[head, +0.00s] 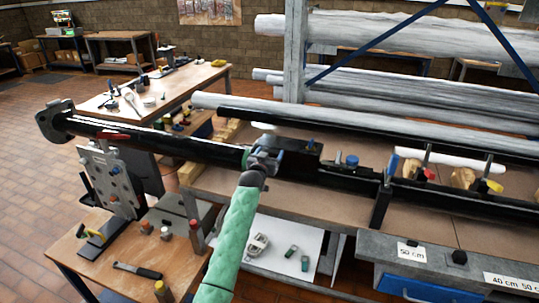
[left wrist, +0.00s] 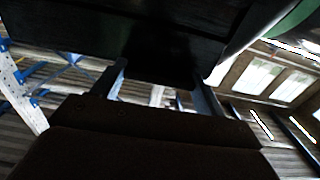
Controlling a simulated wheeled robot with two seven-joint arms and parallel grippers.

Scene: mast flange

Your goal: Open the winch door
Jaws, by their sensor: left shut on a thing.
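A long black mast (head: 160,143) lies across the benches in the head view, with a grey flange-like end (head: 52,120) at the far left. My left gripper (head: 263,158), on the green-sleeved arm, is at the mast's right end, by a dark box-like part (head: 300,158). In the left wrist view its two fingers (left wrist: 160,88) reach up to a dark flat surface (left wrist: 160,40). It is shut on a dark part; I cannot tell for sure that this is the winch door. The gripper hides the part it holds. My right gripper is not in view.
A metal plate with knobs (head: 112,180) stands under the mast at left. A hammer (head: 138,270) and small parts lie on the front left bench. Grey pipes (head: 400,110) fill the rack behind.

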